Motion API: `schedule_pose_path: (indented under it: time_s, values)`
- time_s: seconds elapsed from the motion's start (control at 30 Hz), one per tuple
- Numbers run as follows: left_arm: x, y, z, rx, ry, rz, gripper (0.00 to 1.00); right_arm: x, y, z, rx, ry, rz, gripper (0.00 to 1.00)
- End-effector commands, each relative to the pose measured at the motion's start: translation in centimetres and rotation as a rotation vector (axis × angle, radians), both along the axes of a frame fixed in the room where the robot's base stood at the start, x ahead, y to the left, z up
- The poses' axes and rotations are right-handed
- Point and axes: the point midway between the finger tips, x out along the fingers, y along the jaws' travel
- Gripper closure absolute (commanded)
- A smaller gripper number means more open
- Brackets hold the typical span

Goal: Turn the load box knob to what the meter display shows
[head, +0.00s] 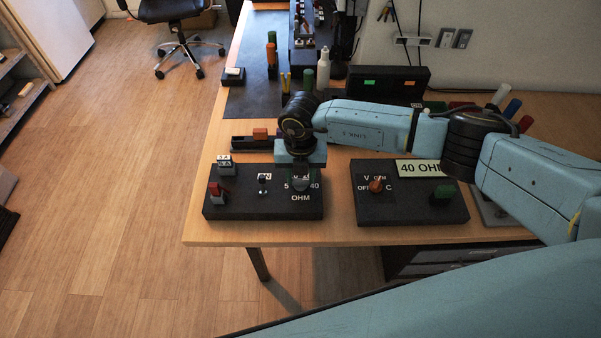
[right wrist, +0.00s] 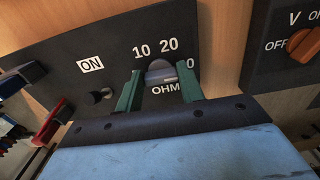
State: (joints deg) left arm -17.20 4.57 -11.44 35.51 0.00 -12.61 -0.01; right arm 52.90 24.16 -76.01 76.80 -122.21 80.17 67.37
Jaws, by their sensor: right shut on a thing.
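The load box (head: 235,208) is a black panel at the table's front left, with a scale of ohm numbers. Its grey knob (right wrist: 160,73) shows in the right wrist view between the green fingers of my right gripper (right wrist: 157,88). My right gripper (head: 301,180) is shut on this knob from above and hides most of it in the head view. 10 and 20 are readable beside the knob; I cannot tell where it points. The meter (head: 400,212) stands to the right. Its display (head: 420,169) reads 40 OHM, with its right end partly covered by my arm. My left gripper is not in view.
The load box also carries a toggle switch (head: 263,184) by an ON label and a red terminal (head: 215,189). Bottles and tools stand behind. Floor at left is open.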

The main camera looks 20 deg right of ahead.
Motion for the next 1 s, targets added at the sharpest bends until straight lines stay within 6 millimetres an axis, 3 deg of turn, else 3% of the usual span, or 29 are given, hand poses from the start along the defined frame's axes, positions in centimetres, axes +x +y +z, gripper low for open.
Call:
schedule_pose_path:
  time_s: [0.03, 0.2, 0.57, 1.0]
  values:
    - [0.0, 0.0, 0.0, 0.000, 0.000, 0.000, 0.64, 0.1, 0.0, 0.1, 0.001, -0.003, 0.000, 0.59]
    - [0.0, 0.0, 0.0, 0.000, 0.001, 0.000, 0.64, 0.1, 0.0, 0.1, 0.000, -0.002, 0.000, 0.40]
    - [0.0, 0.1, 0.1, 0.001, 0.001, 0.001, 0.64, 0.1, 0.0, 0.7, 0.001, -0.002, 0.001, 0.40]
    - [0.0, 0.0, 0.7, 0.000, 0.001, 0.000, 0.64, 0.1, 0.0, 9.7, 0.002, -0.005, 0.002, 0.40]
